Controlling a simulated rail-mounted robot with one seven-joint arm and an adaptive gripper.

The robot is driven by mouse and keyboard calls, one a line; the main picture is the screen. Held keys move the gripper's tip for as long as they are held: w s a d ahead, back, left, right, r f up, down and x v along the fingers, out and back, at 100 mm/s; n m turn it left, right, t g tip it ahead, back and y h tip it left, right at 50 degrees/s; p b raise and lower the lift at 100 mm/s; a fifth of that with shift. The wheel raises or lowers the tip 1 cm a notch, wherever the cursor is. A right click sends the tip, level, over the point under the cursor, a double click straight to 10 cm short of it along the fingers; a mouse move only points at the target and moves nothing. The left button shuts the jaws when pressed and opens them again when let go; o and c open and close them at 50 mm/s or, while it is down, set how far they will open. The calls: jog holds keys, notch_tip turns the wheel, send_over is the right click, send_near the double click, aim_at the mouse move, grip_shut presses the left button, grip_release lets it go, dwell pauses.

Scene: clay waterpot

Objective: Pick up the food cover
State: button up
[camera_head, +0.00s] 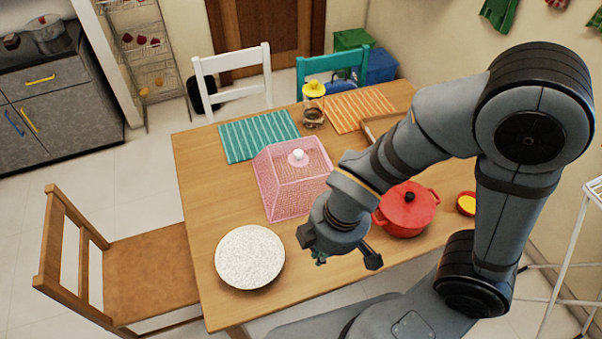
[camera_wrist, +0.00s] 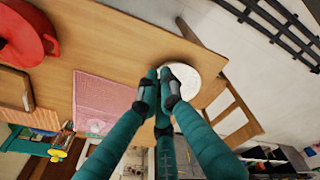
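The food cover (camera_head: 293,178) is a pink mesh dome with sloping sides and a white knob (camera_head: 298,155) on top. It stands on the wooden table near its middle. In the wrist view the pink cover (camera_wrist: 102,95) lies left of my teal fingers, partly hidden behind them. My gripper (camera_wrist: 159,86) hangs above the table, apart from the cover, with its fingertips over the space between the cover and the round white plate. I cannot tell how wide the fingers stand.
The white speckled plate (camera_head: 250,257) lies front left of the cover. A red pot (camera_head: 407,208) stands to its right. A teal placemat (camera_head: 258,136) and a yellow-lidded jar (camera_head: 313,106) are behind it. A wooden chair (camera_head: 130,265) stands left of the table.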

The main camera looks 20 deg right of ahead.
jog(key=o, duration=1)
